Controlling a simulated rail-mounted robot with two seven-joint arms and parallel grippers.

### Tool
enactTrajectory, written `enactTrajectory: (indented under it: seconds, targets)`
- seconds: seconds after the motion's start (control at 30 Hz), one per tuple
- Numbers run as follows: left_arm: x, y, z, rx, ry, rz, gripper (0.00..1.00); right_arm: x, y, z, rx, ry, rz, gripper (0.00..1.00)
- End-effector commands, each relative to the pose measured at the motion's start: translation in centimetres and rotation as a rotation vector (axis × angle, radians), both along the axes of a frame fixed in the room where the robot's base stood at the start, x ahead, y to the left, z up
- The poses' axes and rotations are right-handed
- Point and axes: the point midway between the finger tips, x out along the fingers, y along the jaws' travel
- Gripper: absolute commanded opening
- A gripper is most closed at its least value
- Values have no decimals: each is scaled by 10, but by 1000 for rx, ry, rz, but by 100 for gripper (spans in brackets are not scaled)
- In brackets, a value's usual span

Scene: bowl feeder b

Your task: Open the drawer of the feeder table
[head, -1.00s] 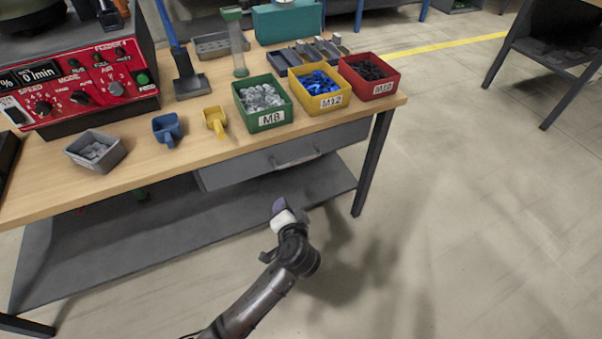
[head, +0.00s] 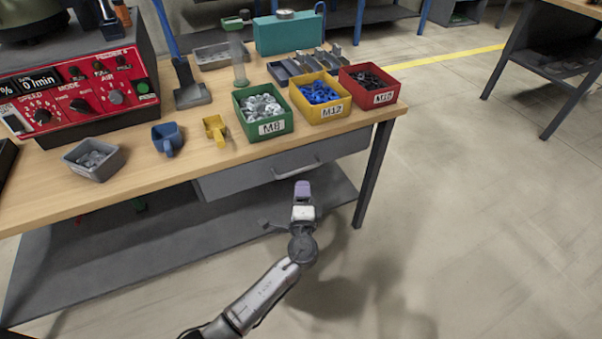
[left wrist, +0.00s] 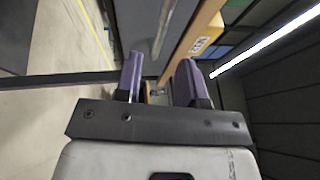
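The feeder table's grey drawer (head: 245,178) sits shut under the wooden top in the head view. Its bar handle (head: 297,170) is on the front face. My left gripper (head: 302,188) is just in front of and below the handle, apart from it. In the left wrist view, my left gripper (left wrist: 160,80) has its two purple fingers spread with a gap between them, and nothing is held. The drawer handle (left wrist: 163,25) shows ahead, beyond the fingertips and in line with the gap. My right gripper is in neither view.
On the tabletop (head: 200,155) stand a green bin (head: 264,130), a yellow bin (head: 322,115), a red bin (head: 370,102), scoops and a red control unit (head: 80,95). A table leg (head: 374,175) stands right of the drawer. The floor in front is clear.

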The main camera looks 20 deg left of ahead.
Motion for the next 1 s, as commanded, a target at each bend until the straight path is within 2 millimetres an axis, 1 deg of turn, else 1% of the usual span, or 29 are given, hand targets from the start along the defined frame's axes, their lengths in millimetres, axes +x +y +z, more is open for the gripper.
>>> enactTrajectory:
  seconds: [0.03,0.2,0.4,0.6,0.93,1.0]
  targets:
    - [9,4,-1,2,-3,2,37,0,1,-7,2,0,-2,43]
    - [35,14,4,0,-1,2,37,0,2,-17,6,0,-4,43]
    - [56,22,8,0,0,1,37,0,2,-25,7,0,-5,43]
    - [65,26,11,-1,1,2,37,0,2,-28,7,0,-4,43]
    - [67,26,12,-1,0,1,37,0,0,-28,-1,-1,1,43]
    - [67,26,12,-1,0,1,31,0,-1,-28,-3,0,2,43]
